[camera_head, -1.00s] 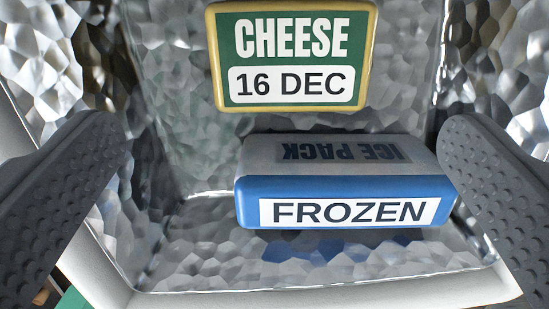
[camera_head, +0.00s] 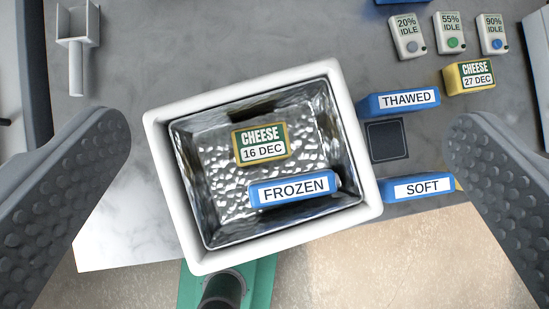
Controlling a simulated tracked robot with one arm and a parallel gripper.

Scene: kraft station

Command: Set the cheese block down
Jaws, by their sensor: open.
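The cheese block labelled "16 DEC" (camera_head: 260,144) lies inside a white box with a crumpled silver lining (camera_head: 157,150). Its green label faces up. A blue ice pack marked "FROZEN" (camera_head: 293,189) lies beside it in the same box, nearer the front wall. My gripper (camera_head: 290,145) is wide open and empty, high above the box, with one dark studded finger on each side of the view. A second cheese block labelled "27 DEC" (camera_head: 469,76) sits on the grey counter at the right, outside the box.
Blue packs marked "THAWED" (camera_head: 402,101) and "SOFT" (camera_head: 418,188) lie right of the box, with a dark square pad (camera_head: 387,140) between them. Several small devices (camera_head: 453,33) stand at the back right. A grey scoop (camera_head: 77,45) lies back left. The counter behind the box is clear.

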